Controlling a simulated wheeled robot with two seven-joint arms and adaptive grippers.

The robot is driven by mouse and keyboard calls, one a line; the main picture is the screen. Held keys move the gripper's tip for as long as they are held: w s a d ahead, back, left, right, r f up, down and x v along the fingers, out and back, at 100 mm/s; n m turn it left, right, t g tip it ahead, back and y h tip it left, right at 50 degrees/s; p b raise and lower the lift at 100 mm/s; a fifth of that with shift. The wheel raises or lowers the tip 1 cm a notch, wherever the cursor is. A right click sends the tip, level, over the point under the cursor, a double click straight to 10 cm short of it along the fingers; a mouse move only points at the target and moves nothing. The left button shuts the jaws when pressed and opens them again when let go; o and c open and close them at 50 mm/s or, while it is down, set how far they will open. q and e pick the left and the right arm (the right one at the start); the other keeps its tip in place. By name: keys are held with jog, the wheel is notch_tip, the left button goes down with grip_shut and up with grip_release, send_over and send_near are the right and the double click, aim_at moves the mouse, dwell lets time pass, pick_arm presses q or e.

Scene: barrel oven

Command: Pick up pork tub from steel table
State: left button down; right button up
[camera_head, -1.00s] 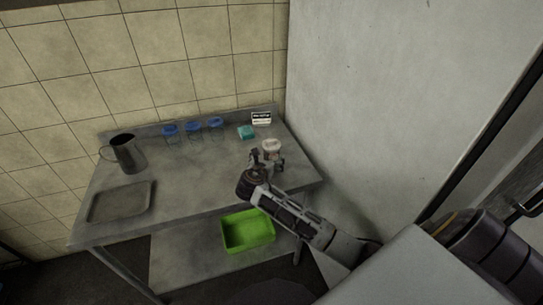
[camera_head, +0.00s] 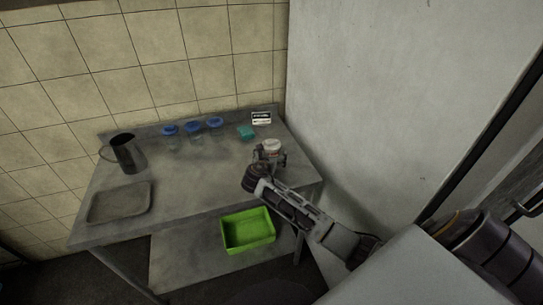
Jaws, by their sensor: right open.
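The pork tub, which I take to be the small white-lidded tub (camera_head: 272,145), stands on the right side of the steel table (camera_head: 215,175). My right gripper (camera_head: 269,155) is open at the tub, with its fingers around or just in front of the tub's lower part. The fingers and wrist hide much of the tub's body, so I cannot tell whether they touch it. My left gripper is not in view.
Several blue-lidded jars (camera_head: 193,128) stand along the table's back. A teal block (camera_head: 246,133) and a small sign (camera_head: 261,118) are behind the tub. A metal jug (camera_head: 124,153) and a tray (camera_head: 120,202) are at left. A green crate (camera_head: 248,231) sits on the lower shelf. A pale wall (camera_head: 370,110) rises at right.

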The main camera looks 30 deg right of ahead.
jog(key=shift+c, duration=0.4)
jog(key=c, duration=1.4)
jog(key=shift+r, duration=0.15)
jog(key=shift+r+p, duration=0.35)
jog(key=shift+r, duration=4.6)
